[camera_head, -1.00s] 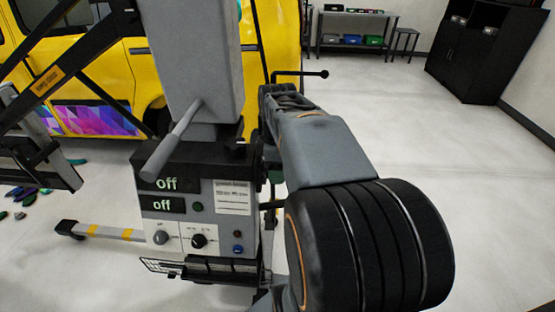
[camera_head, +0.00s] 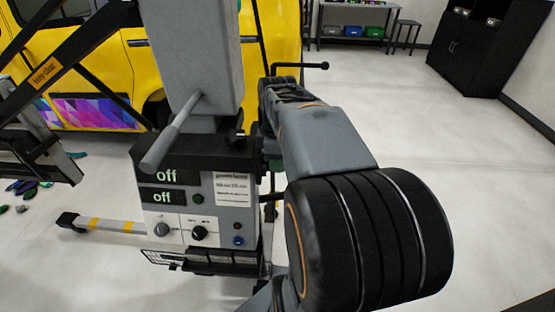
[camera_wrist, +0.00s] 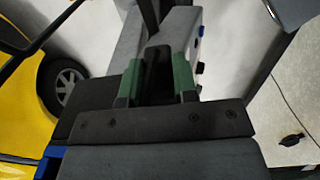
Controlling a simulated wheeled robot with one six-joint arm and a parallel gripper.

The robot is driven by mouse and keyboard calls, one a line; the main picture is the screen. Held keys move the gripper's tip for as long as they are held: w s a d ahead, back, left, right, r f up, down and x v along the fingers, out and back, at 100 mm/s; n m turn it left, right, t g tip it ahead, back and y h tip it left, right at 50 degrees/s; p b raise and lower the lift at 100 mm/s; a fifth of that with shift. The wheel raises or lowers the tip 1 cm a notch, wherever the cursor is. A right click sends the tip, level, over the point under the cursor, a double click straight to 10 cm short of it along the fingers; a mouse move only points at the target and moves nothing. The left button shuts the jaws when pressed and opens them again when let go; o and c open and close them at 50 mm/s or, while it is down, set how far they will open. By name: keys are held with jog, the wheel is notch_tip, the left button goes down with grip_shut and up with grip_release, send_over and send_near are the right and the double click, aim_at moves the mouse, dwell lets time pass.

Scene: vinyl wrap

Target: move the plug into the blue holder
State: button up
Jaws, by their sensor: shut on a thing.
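My gripper (camera_wrist: 157,88) shows in the wrist view with green finger pads on either side of a dark thing (camera_wrist: 156,66). It is shut on this thing, which looks like the black plug, though its shape is mostly hidden. In the head view my arm hides most of the gripper, beside the grey machine. A small blue piece (camera_wrist: 48,164) shows at the lower left of the wrist view; I cannot tell whether it is the blue holder.
The grey control machine (camera_head: 205,210), with two "off" displays, stands close to my arm's left. A yellow van (camera_head: 100,80) is behind it. A shelf with coloured bins (camera_head: 350,31) and a black cabinet (camera_head: 475,50) stand far back. The floor at right is clear.

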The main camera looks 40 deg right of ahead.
grip_shut()
jog(key=shift+s+d, duration=0.45)
jog(key=shift+d, duration=0.05)
dwell(0.4)
jog(key=s+d, duration=0.4)
jog(key=d, duration=0.1)
jog(key=shift+s, duration=0.4)
dwell(0.6)
jog(key=shift+p, duration=0.35)
